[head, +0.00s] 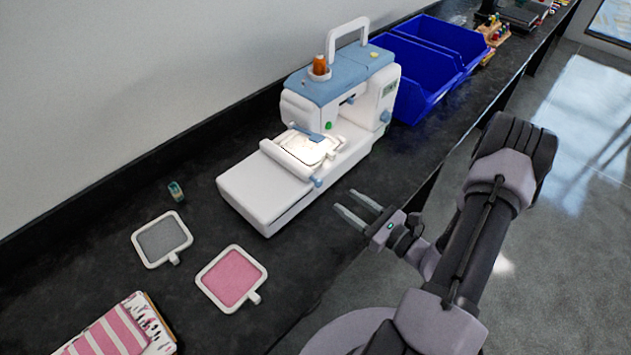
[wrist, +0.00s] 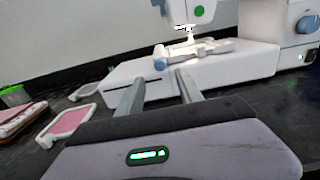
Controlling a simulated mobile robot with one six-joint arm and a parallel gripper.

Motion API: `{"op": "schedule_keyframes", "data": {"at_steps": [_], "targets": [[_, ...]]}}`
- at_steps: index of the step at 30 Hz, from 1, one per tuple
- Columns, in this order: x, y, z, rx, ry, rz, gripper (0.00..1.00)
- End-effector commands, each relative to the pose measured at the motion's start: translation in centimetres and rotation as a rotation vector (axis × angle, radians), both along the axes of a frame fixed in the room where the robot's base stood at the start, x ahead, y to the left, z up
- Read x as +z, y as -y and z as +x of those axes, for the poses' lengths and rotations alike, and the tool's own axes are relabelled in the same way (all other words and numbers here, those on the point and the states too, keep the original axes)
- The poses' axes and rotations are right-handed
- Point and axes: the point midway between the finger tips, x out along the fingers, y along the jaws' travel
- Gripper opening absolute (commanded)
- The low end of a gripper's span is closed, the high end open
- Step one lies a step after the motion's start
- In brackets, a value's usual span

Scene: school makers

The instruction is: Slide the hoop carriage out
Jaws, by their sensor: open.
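The white and blue sewing machine (head: 330,110) stands on the black counter. Its hoop carriage (head: 288,160) is a white bar with a blue knob (head: 317,182) at its front end, lying across the machine's bed (head: 262,200). A white hoop (head: 312,147) is attached to it under the needle. The carriage also shows in the wrist view (wrist: 205,50), partly unclear at that size. My gripper (head: 352,205) is open and empty, in front of the bed near the counter's front edge, apart from the machine. In the wrist view, the fingers (wrist: 160,90) point toward the bed.
A grey hoop (head: 161,240) and a pink hoop (head: 231,278) lie on the counter left of the machine. A small green spool (head: 176,191) is near the wall. Striped fabric (head: 118,332) is at the lower left. Blue bins (head: 428,60) stand right of the machine.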

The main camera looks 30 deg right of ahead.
Motion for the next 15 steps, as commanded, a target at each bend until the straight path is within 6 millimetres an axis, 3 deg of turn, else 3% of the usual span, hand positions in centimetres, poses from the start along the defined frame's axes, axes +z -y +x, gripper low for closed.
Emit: {"op": "schedule_keyframes", "data": {"at_steps": [6, 10, 15], "targets": [[-0.2, -2.3, 6.0, 0.008, 0.003, -0.004, 0.43], [-0.1, -3.1, 8.3, 0.005, 0.001, -0.003, 0.43], [0.0, -3.7, 9.8, 0.004, 0.001, -0.002, 0.43]]}}
